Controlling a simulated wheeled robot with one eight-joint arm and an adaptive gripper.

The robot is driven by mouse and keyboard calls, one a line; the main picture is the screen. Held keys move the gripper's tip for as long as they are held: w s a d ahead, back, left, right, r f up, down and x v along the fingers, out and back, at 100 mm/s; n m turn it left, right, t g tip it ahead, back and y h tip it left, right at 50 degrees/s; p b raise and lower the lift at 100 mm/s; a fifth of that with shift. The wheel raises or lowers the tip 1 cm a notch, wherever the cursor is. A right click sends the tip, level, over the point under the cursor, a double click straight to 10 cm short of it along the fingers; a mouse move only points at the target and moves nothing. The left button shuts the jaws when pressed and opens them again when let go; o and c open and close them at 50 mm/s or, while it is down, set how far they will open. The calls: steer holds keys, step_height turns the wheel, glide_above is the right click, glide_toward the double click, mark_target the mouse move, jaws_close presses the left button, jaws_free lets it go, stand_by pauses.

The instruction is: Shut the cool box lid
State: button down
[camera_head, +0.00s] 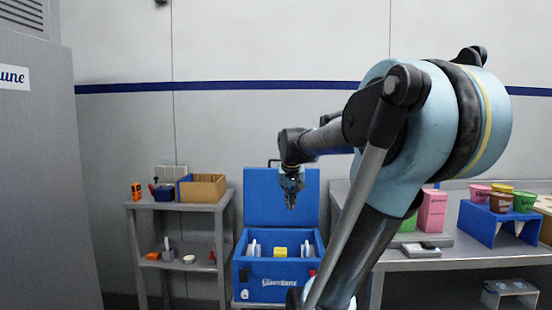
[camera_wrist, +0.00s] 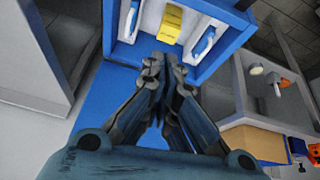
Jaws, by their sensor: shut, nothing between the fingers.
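The blue cool box (camera_head: 279,283) stands low between two metal tables in the head view. Its blue lid (camera_head: 262,196) stands open, upright at the back. Inside the box are a yellow block (camera_head: 281,252) and white-and-blue items at both sides. My gripper (camera_head: 291,205) points down in front of the open lid, above the box; whether it touches the lid I cannot tell. In the wrist view my gripper (camera_wrist: 155,62) has its fingers together and empty. Beyond the tips show the box rim (camera_wrist: 203,75) and the yellow block (camera_wrist: 172,25). The lid (camera_wrist: 93,113) lies behind the fingers.
A metal shelf (camera_head: 179,205) at the left holds a cardboard box (camera_head: 203,188) and small tools. A metal table (camera_head: 450,255) at the right carries a blue stand (camera_head: 480,223) with several tubs and a pink box (camera_head: 432,211). A grey cabinet (camera_head: 45,180) stands far left.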

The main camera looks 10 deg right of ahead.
steer(key=w+r+t, duration=0.1)
steer(key=w+r, duration=0.5)
steer(key=w, duration=0.5)
steer(key=w+r+m+t, duration=0.15)
steer(key=w+r, duration=0.45)
steer(key=w, duration=0.6)
steer(key=w+r+t, duration=0.2)
steer(key=w+r, duration=0.5)
steer(key=w, duration=0.4)
steer(key=d+x, duration=0.1)
steer(key=x, duration=0.9)
steer(key=shift+g+h, duration=0.25)
steer(key=shift+h, duration=0.15)
steer(key=shift+s+a+f, duration=0.15)
steer(key=shift+s+f, duration=0.05)
steer(key=shift+s, duration=0.5)
steer(key=shift+s+a+f, duration=0.15)
steer(key=shift+s+f, duration=0.05)
steer(key=shift+s, duration=0.45)
steer(key=shift+s+a+f, duration=0.15)
steer(key=shift+s+f, duration=0.05)
steer(key=shift+s, duration=0.5)
steer(key=shift+s+d, duration=0.1)
